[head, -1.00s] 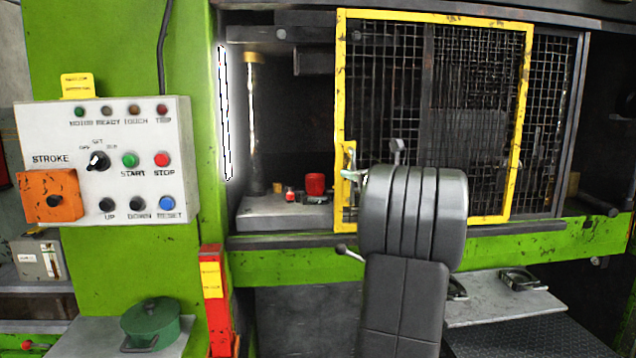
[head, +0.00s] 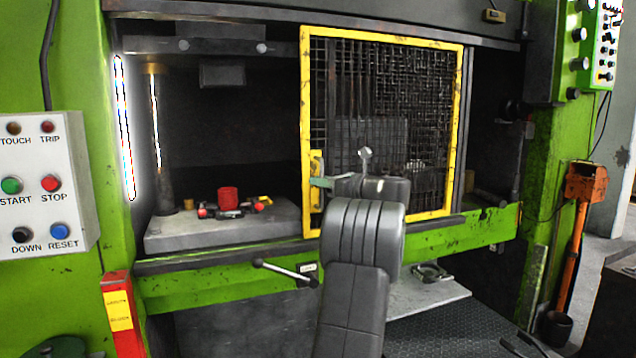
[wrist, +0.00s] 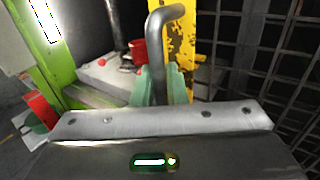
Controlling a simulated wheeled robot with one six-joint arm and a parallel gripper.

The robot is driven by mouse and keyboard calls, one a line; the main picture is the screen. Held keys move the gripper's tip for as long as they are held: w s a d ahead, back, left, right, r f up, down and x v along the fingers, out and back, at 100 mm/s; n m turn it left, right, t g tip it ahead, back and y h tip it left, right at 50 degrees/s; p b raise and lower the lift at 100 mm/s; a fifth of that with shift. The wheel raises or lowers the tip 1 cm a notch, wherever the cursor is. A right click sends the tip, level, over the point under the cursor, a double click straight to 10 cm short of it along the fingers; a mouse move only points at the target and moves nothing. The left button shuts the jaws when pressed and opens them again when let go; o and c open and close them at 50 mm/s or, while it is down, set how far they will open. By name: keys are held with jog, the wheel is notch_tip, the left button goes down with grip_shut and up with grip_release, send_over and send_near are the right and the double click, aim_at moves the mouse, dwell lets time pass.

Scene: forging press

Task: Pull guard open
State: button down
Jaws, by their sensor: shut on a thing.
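The guard (head: 455,150) is a yellow-framed mesh panel at the front of the green press. The left part of the press opening beside it is uncovered. My gripper (head: 318,183) is at the guard's left edge, with its pale green fingers on the handle. In the wrist view my gripper (wrist: 153,88) is shut around the lower part of the grey bent handle (wrist: 160,50), in front of the yellow, chipped frame of the guard (wrist: 182,45). My arm hides a lower part of the guard in the head view.
A red cylinder (head: 228,195) and small parts lie on the grey press bed (head: 185,235). The control box (head: 40,185) is at the left, with a red post (head: 120,310) below. A lever (head: 285,270) sticks out under the sill. An orange stand (head: 580,200) is at the right.

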jog(key=c, duration=1.6)
grip_release()
jog(key=shift+o, duration=0.2)
jog(key=b+v, duration=0.3)
jog(key=v, duration=1)
jog(key=shift+s+d, duration=0.25)
jog(key=shift+s, duration=0.05)
jog(key=p+x, duration=0.3)
jog(key=x, duration=1.1)
jog(key=shift+w, duration=0.1)
jog(key=shift+s+a, duration=0.25)
jog(key=shift+a, duration=0.25)
jog(key=shift+a+r, duration=0.1)
